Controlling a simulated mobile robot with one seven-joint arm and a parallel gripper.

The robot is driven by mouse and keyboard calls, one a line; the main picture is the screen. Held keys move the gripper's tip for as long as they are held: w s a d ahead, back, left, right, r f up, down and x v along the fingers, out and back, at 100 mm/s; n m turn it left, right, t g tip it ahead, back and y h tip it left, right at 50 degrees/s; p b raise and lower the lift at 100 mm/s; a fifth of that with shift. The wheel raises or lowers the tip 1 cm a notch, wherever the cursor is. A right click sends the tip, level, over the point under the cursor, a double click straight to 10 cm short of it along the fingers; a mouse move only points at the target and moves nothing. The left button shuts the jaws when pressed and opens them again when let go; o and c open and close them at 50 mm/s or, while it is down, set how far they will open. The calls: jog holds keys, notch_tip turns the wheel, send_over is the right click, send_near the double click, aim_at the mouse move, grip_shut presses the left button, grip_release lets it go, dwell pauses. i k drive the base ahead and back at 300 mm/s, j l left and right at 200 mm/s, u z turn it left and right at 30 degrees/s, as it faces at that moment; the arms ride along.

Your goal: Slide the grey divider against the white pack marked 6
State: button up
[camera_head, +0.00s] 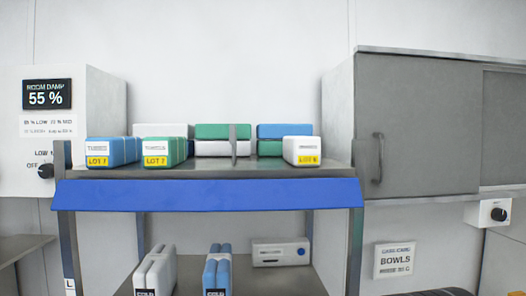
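The grey divider (233,141) stands upright on the upper shelf (205,172), near its middle. The white pack marked 6 (302,146) is at the right end of that shelf, with a yellow "LOT 6" label on its front. A clear gap lies between the divider and this pack. My gripper is not in the picture.
Blue (105,149) and green (160,148) packs with yellow lot labels stand left of the divider. Stacked green, white and blue packs (284,131) lie behind. A blue strip (205,193) runs along the shelf front. A grey cabinet (415,125) stands to the right.

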aim_at(232, 129)
jog(key=k+j+u, duration=0.35)
jog(key=j, duration=0.25)
jog(key=k+j+u, duration=0.2)
jog(key=k+j, duration=0.05)
jog(key=j, duration=0.1)
